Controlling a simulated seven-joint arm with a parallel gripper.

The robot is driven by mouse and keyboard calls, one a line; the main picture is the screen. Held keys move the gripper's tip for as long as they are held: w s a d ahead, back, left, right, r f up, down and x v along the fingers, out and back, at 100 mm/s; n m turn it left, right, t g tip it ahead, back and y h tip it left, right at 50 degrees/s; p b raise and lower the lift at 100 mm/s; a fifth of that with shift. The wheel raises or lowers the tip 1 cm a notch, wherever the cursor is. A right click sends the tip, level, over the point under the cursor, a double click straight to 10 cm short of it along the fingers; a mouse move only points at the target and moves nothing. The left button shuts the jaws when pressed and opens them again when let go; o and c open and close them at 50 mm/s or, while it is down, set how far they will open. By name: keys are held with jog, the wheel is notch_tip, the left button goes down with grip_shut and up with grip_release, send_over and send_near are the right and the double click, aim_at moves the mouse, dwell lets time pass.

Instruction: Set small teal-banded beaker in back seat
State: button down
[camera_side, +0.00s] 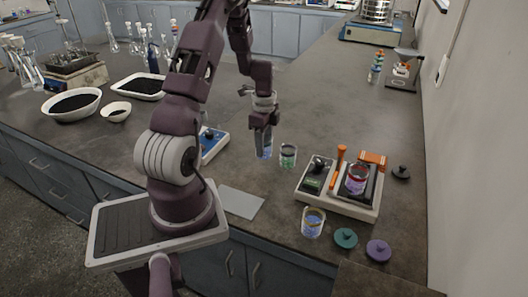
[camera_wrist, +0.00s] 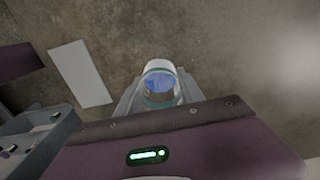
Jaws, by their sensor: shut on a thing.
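My gripper (camera_side: 263,138) points down over the bench, left of the shaker, and is shut on a small beaker. In the wrist view the beaker (camera_wrist: 160,82) is clear, with a teal band and blue contents, upright between the two fingers. In the side view the fingers partly hide this beaker (camera_side: 265,152). The shaker (camera_side: 333,200) is a pale block with a dark platform, orange clamp parts (camera_side: 373,159) and a green display (camera_side: 312,184). A beaker with a pinkish band (camera_side: 356,179) stands on its platform. I cannot make out an empty back seat clearly.
A green-banded beaker (camera_side: 288,155) stands just right of my gripper. A grey plate (camera_side: 241,202) lies left. The bench behind the shaker is clear.

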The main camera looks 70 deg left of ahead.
notch_tip(320, 180, up, 16)
jog(key=r, duration=0.1)
jog(key=w+d+m, duration=0.9)
jog(key=w+d, duration=1)
jog(key=w, duration=0.4)
notch_tip(320, 180, down, 16)
jog(key=shift+a+r, duration=0.15)
dwell(0.3)
jog(key=c, duration=0.7)
grip_release()
jog(key=shift+c, duration=0.2)
